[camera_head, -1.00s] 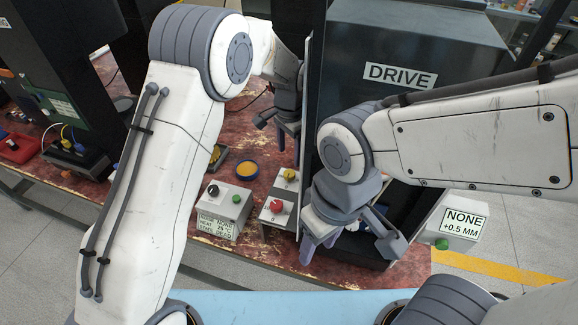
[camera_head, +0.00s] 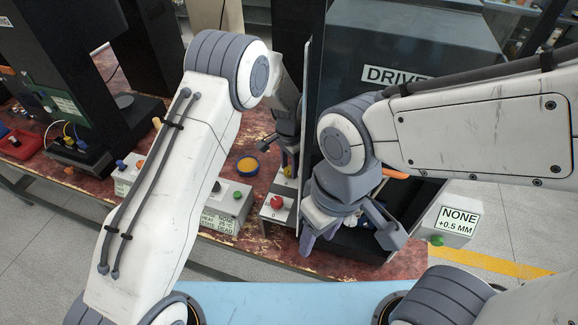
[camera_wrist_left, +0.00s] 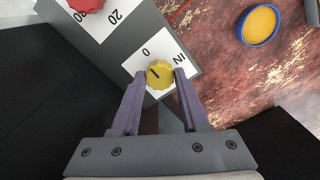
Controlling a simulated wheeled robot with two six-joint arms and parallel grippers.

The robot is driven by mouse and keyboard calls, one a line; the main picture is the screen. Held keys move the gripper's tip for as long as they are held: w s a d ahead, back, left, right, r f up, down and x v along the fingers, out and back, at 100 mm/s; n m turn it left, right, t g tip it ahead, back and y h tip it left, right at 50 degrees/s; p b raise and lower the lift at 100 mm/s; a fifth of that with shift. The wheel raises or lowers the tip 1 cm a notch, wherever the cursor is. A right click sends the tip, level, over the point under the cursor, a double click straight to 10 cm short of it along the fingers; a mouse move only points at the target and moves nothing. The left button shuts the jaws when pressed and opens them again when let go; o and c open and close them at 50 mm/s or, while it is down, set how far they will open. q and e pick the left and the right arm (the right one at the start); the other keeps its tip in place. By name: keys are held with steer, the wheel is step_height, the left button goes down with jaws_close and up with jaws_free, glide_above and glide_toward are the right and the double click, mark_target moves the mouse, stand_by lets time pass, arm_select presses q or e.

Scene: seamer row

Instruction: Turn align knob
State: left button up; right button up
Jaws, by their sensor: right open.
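A yellow knob (camera_wrist_left: 159,74) with a dark pointer mark sits on a white plate (camera_wrist_left: 141,58) printed "0" and "IN", on a grey box. My left gripper (camera_wrist_left: 161,73) has its fingers on either side of this knob, with a narrow gap seeming to show at each side; contact is not clear. In the head view the left gripper (camera_head: 278,155) hangs over the knob (camera_head: 288,171) and partly hides it. A red knob (camera_head: 277,202) is on the same box, nearer the front. My right gripper (camera_head: 348,238) is open and empty, to the right of the box.
A round blue dish with yellow contents (camera_head: 247,166) lies left of the knob box. A control box with a green button (camera_head: 238,195) stands in front of it. The dark "DRIVE" cabinet (camera_head: 420,45) stands behind, with a thin upright panel (camera_head: 314,100) close to my left gripper.

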arm_select(q)
jaws_close()
steer(key=shift+n, duration=0.4)
steer(key=n+b, duration=0.1)
steer(key=n, duration=0.2)
steer(key=shift+n, duration=0.3)
steer(key=n+b, duration=0.1)
steer(key=n, duration=0.4)
steer(key=shift+w+r, duration=0.1)
steer(key=shift+n, duration=0.3)
steer(key=o, duration=1.1)
jaws_free()
